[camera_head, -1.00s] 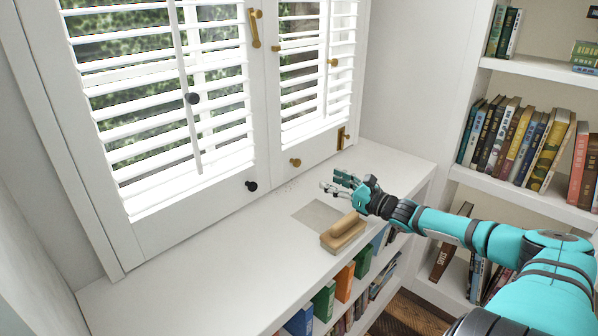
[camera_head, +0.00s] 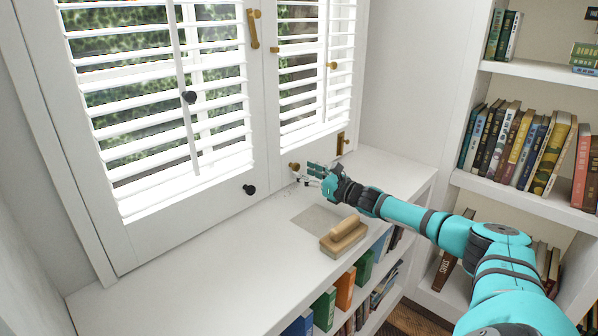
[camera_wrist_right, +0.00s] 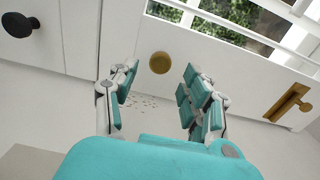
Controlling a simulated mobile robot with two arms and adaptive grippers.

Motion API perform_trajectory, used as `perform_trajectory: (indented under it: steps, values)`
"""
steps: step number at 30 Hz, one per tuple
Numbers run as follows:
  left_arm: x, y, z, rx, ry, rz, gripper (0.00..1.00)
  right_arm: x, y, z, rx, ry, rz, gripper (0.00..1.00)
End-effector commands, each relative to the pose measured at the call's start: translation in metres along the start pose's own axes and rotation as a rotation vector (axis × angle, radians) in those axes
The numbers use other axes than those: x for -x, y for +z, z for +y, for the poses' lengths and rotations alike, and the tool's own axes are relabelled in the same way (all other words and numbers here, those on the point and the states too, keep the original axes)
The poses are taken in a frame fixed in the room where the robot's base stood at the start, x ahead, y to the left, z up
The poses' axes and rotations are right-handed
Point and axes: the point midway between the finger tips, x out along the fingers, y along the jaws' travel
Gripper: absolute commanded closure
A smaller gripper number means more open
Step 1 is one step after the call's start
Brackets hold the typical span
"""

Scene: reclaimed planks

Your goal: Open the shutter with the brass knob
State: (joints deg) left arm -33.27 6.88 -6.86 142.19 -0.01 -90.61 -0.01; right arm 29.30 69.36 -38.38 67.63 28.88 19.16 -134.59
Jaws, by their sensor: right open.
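The small round brass knob (camera_head: 294,166) sits low on the right shutter's frame (camera_head: 306,142), near the seam with the left shutter. Both shutters look closed. My right gripper (camera_head: 308,174) is open and empty, just to the right of the knob in the head view. In the right wrist view, the brass knob (camera_wrist_right: 160,62) shows between the spread fingers of the gripper (camera_wrist_right: 160,82), slightly beyond their tips. I see no contact. My left gripper is in neither view.
The left shutter carries a black knob (camera_head: 249,190). A brass handle (camera_head: 253,28) is higher at the seam, and a brass fitting (camera_head: 341,143) sits at lower right. A wooden block with a handle (camera_head: 343,236) lies on the white sill (camera_head: 235,262). Bookshelves stand right.

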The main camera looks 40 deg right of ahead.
Motion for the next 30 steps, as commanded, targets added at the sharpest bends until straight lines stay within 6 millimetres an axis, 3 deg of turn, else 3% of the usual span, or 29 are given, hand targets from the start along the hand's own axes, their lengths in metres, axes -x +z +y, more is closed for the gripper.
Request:
perform_trajectory:
  steps: [9,20,30]
  values:
    - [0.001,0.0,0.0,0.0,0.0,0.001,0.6,-0.028,0.001,0.0,-0.001,0.0,-0.002,0.51]
    - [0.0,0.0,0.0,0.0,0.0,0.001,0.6,-0.032,0.0,0.001,0.001,0.001,0.0,0.51]
    - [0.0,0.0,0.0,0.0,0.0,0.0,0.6,-0.031,0.0,0.0,0.001,0.001,0.0,0.93]
